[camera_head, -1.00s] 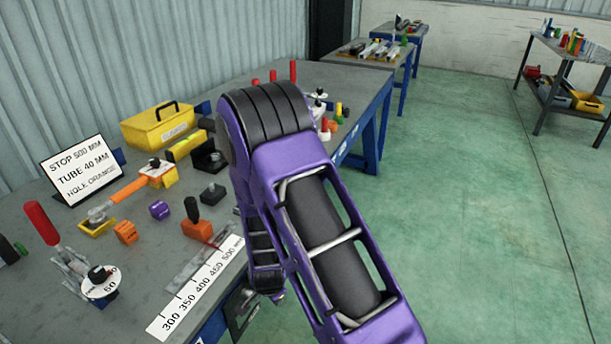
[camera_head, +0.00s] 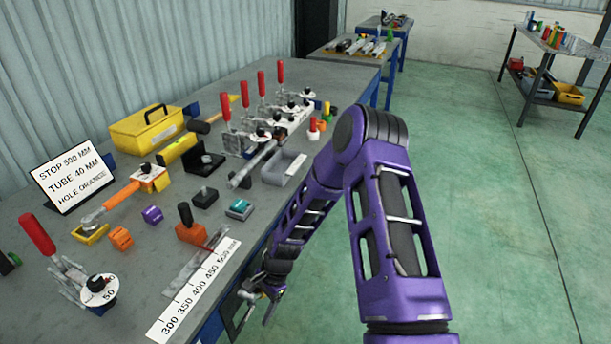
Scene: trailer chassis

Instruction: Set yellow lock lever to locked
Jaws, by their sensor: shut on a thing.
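My gripper (camera_head: 262,298) is low in front of the table's front edge, beside a dark panel (camera_head: 232,312) below the tabletop. It is small and partly dark in the picture. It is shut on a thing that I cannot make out. No yellow lock lever can be clearly told in this view. A yellow piece (camera_head: 161,182) sits by the orange tube (camera_head: 118,196) on the table, but I cannot tell that it is a lever.
The grey table (camera_head: 52,285) carries red-handled toggle clamps (camera_head: 38,236), an orange stop block (camera_head: 191,233) by a scale (camera_head: 195,292), a yellow toolbox (camera_head: 147,131), a grey tray (camera_head: 284,168) and a sign (camera_head: 71,176). Green floor (camera_head: 500,230) to the right is clear.

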